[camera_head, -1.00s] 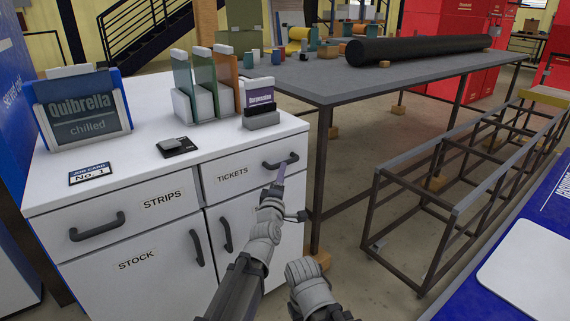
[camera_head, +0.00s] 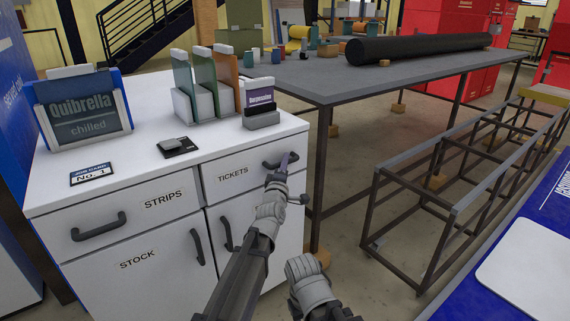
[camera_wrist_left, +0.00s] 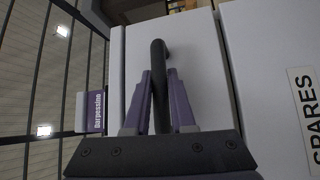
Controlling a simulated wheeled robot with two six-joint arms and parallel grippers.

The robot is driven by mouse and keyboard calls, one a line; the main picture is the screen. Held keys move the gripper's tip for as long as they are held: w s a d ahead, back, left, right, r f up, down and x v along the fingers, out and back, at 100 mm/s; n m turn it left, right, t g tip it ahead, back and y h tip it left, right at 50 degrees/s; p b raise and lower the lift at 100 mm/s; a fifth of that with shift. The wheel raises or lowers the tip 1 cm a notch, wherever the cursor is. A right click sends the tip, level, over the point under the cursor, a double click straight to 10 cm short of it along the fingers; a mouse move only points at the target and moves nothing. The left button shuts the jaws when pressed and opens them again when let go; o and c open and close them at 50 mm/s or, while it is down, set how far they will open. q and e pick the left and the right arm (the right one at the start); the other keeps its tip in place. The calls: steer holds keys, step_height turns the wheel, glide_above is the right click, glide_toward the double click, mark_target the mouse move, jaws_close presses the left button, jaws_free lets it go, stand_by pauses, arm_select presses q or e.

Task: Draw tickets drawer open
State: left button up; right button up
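The TICKETS drawer (camera_head: 232,183) is the upper right drawer of a white cabinet in the head view. Its front sits flush with the cabinet. Its dark bar handle (camera_head: 270,165) is partly hidden by my left gripper (camera_head: 282,164). In the left wrist view, the two purple fingers of this gripper (camera_wrist_left: 160,80) stand on either side of the dark handle (camera_wrist_left: 158,60), with the bar between them. They are close to the bar, with a narrow gap, and do not look clamped on it.
The STRIPS drawer (camera_head: 120,215) is left of it, with the STOCK door (camera_head: 140,270) below. A grey workbench (camera_head: 420,75) and low metal frame (camera_head: 440,200) are at the right.

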arm_select(q)
jaws_close()
stand_by(0.9)
